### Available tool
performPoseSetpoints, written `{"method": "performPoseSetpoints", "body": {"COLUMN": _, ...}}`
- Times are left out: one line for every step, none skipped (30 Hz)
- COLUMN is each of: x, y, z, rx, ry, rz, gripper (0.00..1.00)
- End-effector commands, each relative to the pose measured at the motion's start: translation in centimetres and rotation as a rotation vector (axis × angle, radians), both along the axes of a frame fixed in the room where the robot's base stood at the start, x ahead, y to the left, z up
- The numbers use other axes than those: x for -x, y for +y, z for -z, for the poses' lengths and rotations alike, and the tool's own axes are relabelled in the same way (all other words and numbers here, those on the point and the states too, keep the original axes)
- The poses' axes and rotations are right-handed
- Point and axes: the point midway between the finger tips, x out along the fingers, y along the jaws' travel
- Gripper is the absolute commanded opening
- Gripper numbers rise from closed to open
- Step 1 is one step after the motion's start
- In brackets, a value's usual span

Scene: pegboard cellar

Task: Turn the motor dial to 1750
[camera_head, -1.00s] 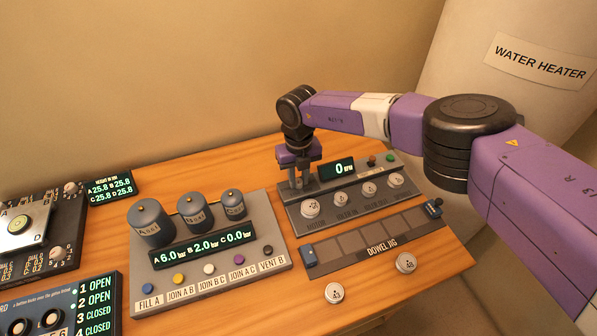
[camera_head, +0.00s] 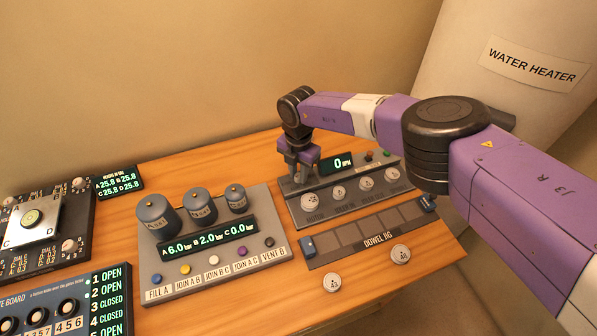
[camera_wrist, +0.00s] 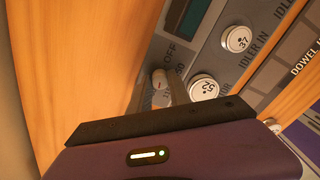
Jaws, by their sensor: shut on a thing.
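The motor panel (camera_head: 312,190) is a grey sloped unit on the bench. Its green display (camera_head: 341,163) reads 0 RPM. My gripper (camera_head: 298,177) is down at the panel's left end, its fingers shut on a small pale knob. In the wrist view this motor dial (camera_wrist: 159,78) shows beside a grey finger, with OFF and part of a number printed around it. The other numbers and the far side of the dial are hidden by my gripper. The round MOTOR piece (camera_head: 311,201) with a printed number sits just in front.
Several white numbered discs, including the IDLER IN one (camera_wrist: 238,39), sit in a row on the panel. The dowel jig (camera_head: 365,235) lies in front, with two loose discs near it. A cylinder unit (camera_head: 215,255) stands left. The water heater (camera_head: 520,90) is behind my arm.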

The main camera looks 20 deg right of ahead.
Motion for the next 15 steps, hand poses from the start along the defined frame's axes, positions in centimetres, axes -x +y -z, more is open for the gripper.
{"method": "performPoseSetpoints", "body": {"x": -0.11, "y": 0.00, "z": -0.15, "rx": 0.000, "ry": -0.003, "rz": 0.032, "gripper": 0.00}}
{"method": "performPoseSetpoints", "body": {"x": -0.11, "y": 0.00, "z": -0.15, "rx": 0.000, "ry": -0.003, "rz": 0.053, "gripper": 0.00}}
{"method": "performPoseSetpoints", "body": {"x": -0.11, "y": 0.00, "z": -0.15, "rx": 0.000, "ry": -0.003, "rz": 0.079, "gripper": 0.00}}
{"method": "performPoseSetpoints", "body": {"x": -0.11, "y": 0.00, "z": -0.15, "rx": 0.000, "ry": -0.003, "rz": 0.097, "gripper": 0.00}}
{"method": "performPoseSetpoints", "body": {"x": -0.11, "y": 0.00, "z": -0.15, "rx": 0.000, "ry": -0.003, "rz": 0.113, "gripper": 0.00}}
{"method": "performPoseSetpoints", "body": {"x": -0.12, "y": 0.01, "z": -0.15, "rx": 0.000, "ry": -0.003, "rz": 0.135, "gripper": 0.00}}
{"method": "performPoseSetpoints", "body": {"x": -0.13, "y": 0.00, "z": -0.15, "rx": 0.000, "ry": -0.003, "rz": 0.149, "gripper": 0.00}}
{"method": "performPoseSetpoints", "body": {"x": -0.13, "y": 0.00, "z": -0.15, "rx": 0.000, "ry": -0.003, "rz": 0.163, "gripper": 0.00}}
{"method": "performPoseSetpoints", "body": {"x": -0.13, "y": 0.00, "z": -0.15, "rx": 0.001, "ry": -0.003, "rz": 0.178, "gripper": 0.00}}
{"method": "performPoseSetpoints", "body": {"x": -0.13, "y": 0.00, "z": -0.15, "rx": 0.001, "ry": -0.003, "rz": 0.190, "gripper": 0.00}}
{"method": "performPoseSetpoints", "body": {"x": -0.13, "y": 0.00, "z": -0.15, "rx": 0.001, "ry": -0.003, "rz": 0.199, "gripper": 0.00}}
{"method": "performPoseSetpoints", "body": {"x": -0.13, "y": -0.01, "z": -0.15, "rx": 0.001, "ry": -0.003, "rz": 0.210, "gripper": 0.00}}
{"method": "performPoseSetpoints", "body": {"x": -0.13, "y": 0.00, "z": -0.15, "rx": 0.001, "ry": -0.003, "rz": 0.218, "gripper": 0.00}}
{"method": "performPoseSetpoints", "body": {"x": -0.13, "y": -0.01, "z": -0.16, "rx": 0.001, "ry": -0.003, "rz": 0.225, "gripper": 0.00}}
{"method": "performPoseSetpoints", "body": {"x": -0.13, "y": -0.01, "z": -0.16, "rx": 0.001, "ry": -0.003, "rz": 0.231, "gripper": 0.00}}
